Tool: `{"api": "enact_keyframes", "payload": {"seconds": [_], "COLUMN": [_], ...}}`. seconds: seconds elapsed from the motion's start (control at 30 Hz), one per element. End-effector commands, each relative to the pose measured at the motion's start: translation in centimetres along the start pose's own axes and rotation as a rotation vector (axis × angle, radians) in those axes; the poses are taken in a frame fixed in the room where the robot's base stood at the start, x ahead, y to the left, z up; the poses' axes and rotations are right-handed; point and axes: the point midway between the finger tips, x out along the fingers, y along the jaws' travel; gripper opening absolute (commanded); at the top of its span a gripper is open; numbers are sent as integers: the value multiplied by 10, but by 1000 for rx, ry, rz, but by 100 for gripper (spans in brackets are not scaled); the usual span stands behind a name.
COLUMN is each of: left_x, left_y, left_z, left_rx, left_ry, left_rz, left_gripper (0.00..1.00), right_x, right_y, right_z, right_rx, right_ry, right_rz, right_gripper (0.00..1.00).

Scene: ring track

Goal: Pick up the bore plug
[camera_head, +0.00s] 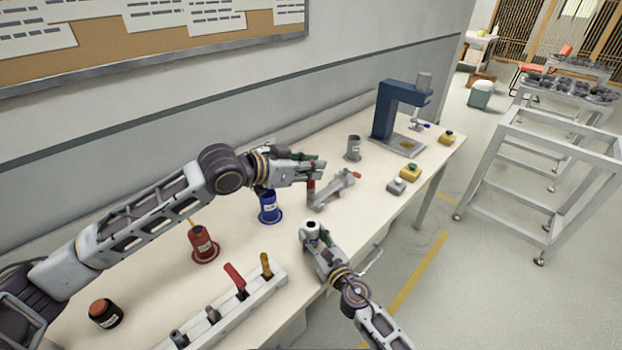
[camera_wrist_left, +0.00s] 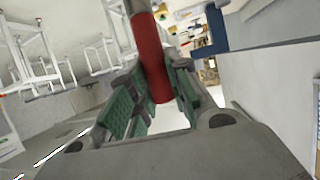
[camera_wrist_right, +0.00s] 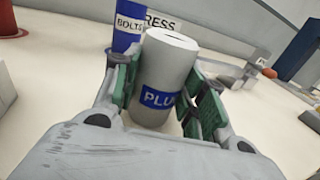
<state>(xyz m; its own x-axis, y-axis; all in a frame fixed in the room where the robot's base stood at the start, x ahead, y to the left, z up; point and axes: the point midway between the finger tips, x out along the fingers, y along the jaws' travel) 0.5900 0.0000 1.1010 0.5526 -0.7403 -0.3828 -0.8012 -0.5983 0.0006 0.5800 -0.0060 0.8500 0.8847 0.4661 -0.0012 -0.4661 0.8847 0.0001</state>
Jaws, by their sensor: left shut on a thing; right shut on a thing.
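The bore plug (camera_wrist_right: 163,80) is a pale grey cylinder with a blue label reading "PLU". My right gripper (camera_wrist_right: 160,95) is shut around its sides in the right wrist view. In the head view the plug (camera_head: 312,226) stands roughly upright in my right gripper (camera_head: 314,236), at the table's front edge. I cannot tell if its base touches the table. My left gripper (camera_head: 312,178) is shut on a red-handled tool over the table. In the left wrist view the red handle (camera_wrist_left: 151,60) is between the green pads, with a grey shaft above it.
A blue bolts cup (camera_head: 268,206) and a red cup (camera_head: 203,243) stand left of the grippers. A grey fixture (camera_head: 336,190) lies close right. A rack (camera_head: 245,303) with several tools is at the front. A grey cup (camera_head: 353,149) and blue press (camera_head: 388,108) stand farther back.

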Motion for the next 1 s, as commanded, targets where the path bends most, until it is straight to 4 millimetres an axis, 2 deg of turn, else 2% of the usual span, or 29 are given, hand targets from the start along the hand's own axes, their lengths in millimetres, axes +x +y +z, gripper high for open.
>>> {"api": "enact_keyframes", "payload": {"seconds": [0.13, 0.57, 0.6, 0.77, 0.8, 1.0], "left_x": [-3, -3, -3, -3, -3, -3], "left_y": [0, 0, 0, 0, 0, 0], "left_z": [-6, -7, -7, -7, -7, -7], "left_rx": [1, 1, 1, 1, 1, 1], "left_ry": [1, 1, 1, 1, 1, 1], "left_rz": [-1, 0, 0, 0, 0, 0], "left_gripper": [0, 0, 0, 0, 0, 0], "right_x": [0, 0, 0, 0, 0, 0], "right_y": [0, 0, 0, 0, 0, 0], "right_z": [0, 0, 0, 0, 0, 0], "right_rx": [0, 0, 0, 0, 0, 0], "right_ry": [1, 1, 1, 1, 1, 0], "right_rz": [0, 0, 0, 0, 0, 0], "right_gripper": [18, 18, 43, 63, 67, 67]}}
